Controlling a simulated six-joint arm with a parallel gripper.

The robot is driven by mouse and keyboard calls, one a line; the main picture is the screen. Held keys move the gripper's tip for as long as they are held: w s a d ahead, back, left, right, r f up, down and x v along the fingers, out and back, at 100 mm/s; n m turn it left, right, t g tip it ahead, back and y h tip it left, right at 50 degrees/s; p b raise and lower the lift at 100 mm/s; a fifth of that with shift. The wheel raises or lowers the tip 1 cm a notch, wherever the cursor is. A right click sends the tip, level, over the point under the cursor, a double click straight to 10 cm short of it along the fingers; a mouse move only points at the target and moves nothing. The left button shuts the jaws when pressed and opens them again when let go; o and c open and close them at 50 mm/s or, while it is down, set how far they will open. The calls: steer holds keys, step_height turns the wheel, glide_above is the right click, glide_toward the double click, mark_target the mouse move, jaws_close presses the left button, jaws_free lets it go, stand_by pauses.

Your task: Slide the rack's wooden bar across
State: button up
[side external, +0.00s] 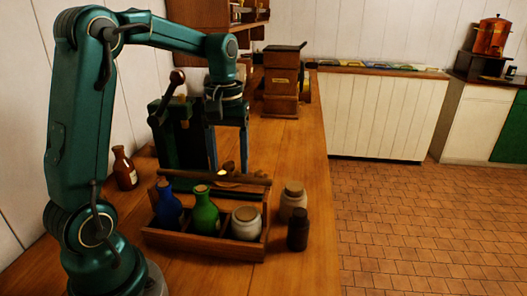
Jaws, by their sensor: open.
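The wooden rack (203,243) stands on the counter and holds a blue bottle (167,207), a green bottle (205,212) and a pale corked jar (245,224) side by side. Its wooden bar (200,176) runs lengthwise above them, along the far side. My gripper (229,167) points down with its two fingers apart, at or just behind the right half of the bar. Small brown rounded things show between the fingers. I cannot tell whether the fingers touch the bar. Their tips are partly hidden.
A corked jar (292,200) and a dark bottle (298,230) stand close to the rack's right end. A brown bottle (124,168) stands left of it. A green device with a lever (170,130) and a wooden grinder-like box (282,82) are behind. The counter's right edge is near.

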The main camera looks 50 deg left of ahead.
jaws_close()
steer(key=shift+s+d, duration=1.45)
jaws_free()
step_height(320, 180, up, 7)
stand_by(0.3)
